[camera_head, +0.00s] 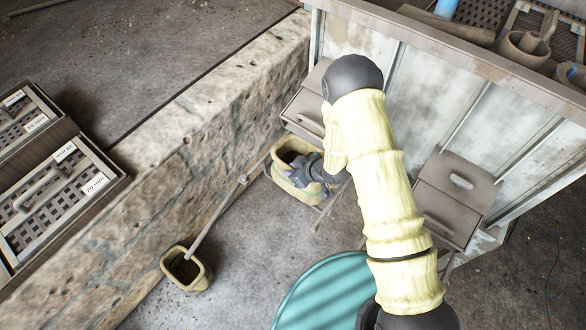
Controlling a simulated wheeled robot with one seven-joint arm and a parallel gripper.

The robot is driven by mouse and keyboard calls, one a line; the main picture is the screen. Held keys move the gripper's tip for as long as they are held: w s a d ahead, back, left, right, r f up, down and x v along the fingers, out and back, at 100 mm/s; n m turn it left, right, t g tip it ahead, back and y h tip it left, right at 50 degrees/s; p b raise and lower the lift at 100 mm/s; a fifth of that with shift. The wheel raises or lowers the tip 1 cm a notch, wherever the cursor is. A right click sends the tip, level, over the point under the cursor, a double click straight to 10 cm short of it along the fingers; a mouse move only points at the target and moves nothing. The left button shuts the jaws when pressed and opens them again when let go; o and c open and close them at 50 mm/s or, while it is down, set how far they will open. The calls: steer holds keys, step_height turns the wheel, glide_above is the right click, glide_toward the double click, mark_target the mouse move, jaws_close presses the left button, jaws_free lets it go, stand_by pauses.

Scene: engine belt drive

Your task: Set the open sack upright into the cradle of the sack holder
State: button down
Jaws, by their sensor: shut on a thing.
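The open sack (289,183) is pale olive-tan and stands near the stone wall's foot, in the middle of the view. Its mouth faces up and shows a dark inside. My gripper (310,172) is dark grey and is shut on the sack's right side at the rim. My fingers and wrist hide part of the rim. Thin brown bars (321,213) show below and beside the sack, and seem to be part of the sack holder. The cradle is mostly hidden, so I cannot tell whether the sack rests in it.
A long-handled tan scoop (187,271) stands on the floor at lower left, its handle leaning toward the sack. The stone wall (190,150) runs along the left. Metal boxes (458,199) stand against the bench at right. A round teal top (325,295) is at the bottom.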

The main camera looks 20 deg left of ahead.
steer(key=shift+f, duration=0.1)
steer(key=c, duration=1.3)
jaws_free()
steer(key=shift+d+r, duration=0.1)
steer(key=shift+r, duration=0.15)
steer(key=v, duration=1.1)
steer(key=shift+s+d+r, duration=0.2)
steer(key=shift+d, duration=0.05)
